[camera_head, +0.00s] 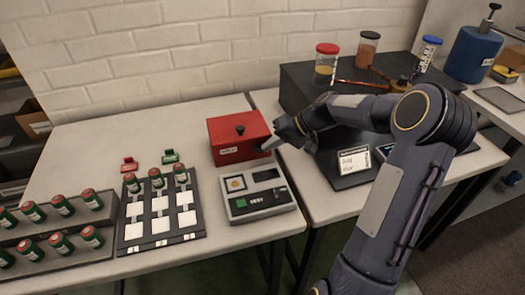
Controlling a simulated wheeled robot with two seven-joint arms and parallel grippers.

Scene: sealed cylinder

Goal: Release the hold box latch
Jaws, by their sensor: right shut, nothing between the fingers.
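The hold box is a red box (239,135) with a dark round knob on its lid and a small white label on its front, standing at the back right of the left table. The lid looks closed. My right gripper (270,146) is shut and empty, its tips at the box's right front side. I cannot tell whether the tips touch it. The latch itself is not clearly visible; the gripper may cover it. My left gripper is not in view.
A grey tester (256,203) stands just in front of the red box. A black tray (158,232) and racks of green cylinders (62,206) lie to the left. A dark platform (300,90) with jars stands behind my right arm. The table's back left is clear.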

